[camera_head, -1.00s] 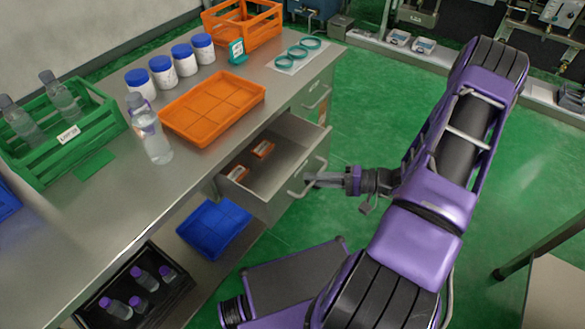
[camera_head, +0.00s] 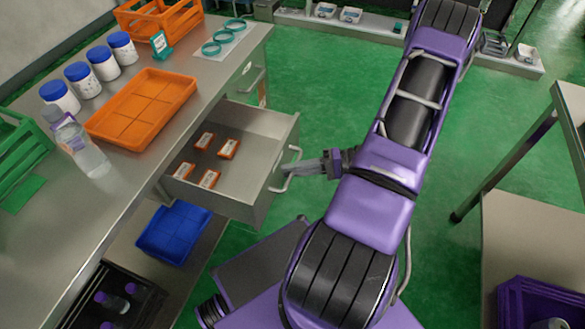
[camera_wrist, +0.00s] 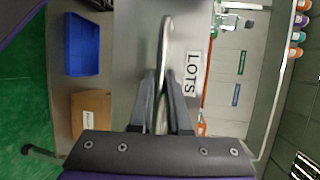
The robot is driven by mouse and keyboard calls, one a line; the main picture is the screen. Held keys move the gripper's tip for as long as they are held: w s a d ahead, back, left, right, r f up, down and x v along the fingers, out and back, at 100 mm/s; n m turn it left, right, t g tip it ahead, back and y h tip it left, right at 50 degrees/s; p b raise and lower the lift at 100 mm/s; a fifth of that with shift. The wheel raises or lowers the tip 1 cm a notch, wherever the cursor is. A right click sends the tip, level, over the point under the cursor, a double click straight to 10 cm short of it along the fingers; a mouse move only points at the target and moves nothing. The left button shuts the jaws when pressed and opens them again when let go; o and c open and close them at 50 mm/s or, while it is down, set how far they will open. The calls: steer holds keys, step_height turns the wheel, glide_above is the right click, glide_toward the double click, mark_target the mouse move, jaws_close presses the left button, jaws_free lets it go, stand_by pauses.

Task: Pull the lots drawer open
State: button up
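The lots drawer (camera_head: 262,192) stands pulled out from the bench, with several small orange-and-white boxes (camera_head: 204,141) inside. Its front carries a "LOTS" label in the wrist view (camera_wrist: 191,74). My gripper (camera_head: 298,168) is at the drawer's front, at its bar handle (camera_head: 282,184). In the wrist view the two fingers of my gripper (camera_wrist: 161,100) lie on either side of the handle (camera_wrist: 165,60) and appear closed on it. The exact contact is partly hidden by the fingers.
An orange tray (camera_head: 140,108), a clear bottle (camera_head: 82,150) and blue-lidded jars (camera_head: 83,80) stand on the bench top. A blue bin (camera_head: 173,233) sits below the drawer. A table with a purple crate (camera_head: 535,300) is at right. Green floor (camera_head: 340,70) is open beyond the drawer.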

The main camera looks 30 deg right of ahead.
steer(key=shift+o, duration=0.8)
steer(key=v, duration=1.7)
steer(key=shift+s+r, duration=0.15)
steer(key=shift+d, duration=0.15)
